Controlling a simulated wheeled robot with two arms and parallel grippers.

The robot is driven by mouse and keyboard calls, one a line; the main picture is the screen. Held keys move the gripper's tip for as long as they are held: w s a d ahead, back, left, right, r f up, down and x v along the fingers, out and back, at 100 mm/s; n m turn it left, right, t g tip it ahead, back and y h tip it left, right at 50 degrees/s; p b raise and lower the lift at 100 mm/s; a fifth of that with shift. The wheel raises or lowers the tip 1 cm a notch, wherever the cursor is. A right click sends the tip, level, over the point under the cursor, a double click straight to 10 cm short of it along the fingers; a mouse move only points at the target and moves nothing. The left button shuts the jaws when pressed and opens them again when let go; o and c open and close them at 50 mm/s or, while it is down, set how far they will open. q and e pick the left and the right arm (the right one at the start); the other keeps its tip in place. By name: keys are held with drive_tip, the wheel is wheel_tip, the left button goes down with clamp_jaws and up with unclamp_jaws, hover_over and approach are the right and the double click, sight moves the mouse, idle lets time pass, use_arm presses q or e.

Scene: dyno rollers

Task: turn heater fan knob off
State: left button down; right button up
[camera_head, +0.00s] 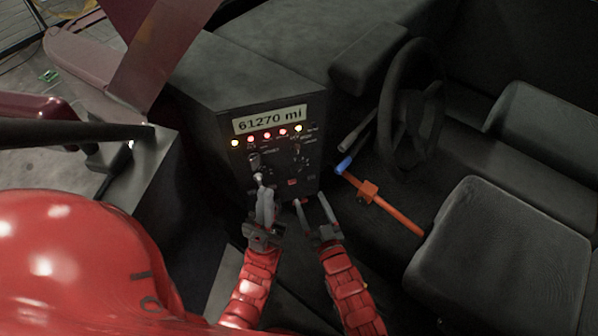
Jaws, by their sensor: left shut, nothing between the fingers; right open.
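A dark dashboard panel (276,168) faces me, with a display reading "61270 mi" and a row of lit lamps. A knob (255,161) sits at the left of the panel, and a second dial (298,152) is at the right. The small labels are too blurred to tell which is the heater fan knob. My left gripper (260,183) is shut, its tips just below the left knob; I cannot tell if they touch it. My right gripper (310,200) is open and empty, in front of the panel's lower edge.
An orange lever with a blue tip (368,194) stands right of the panel. The steering wheel (386,110) is behind it, and a dark seat (500,245) is at the right. A reddish door frame (150,60) is at the upper left.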

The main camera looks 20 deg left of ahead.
sight(298, 172)
drive_tip(key=p+x, duration=0.1)
drive_tip(key=x, duration=0.9)
drive_tip(key=shift+r+p, duration=0.1)
drive_tip(key=shift+p, duration=0.3)
clamp_jaws()
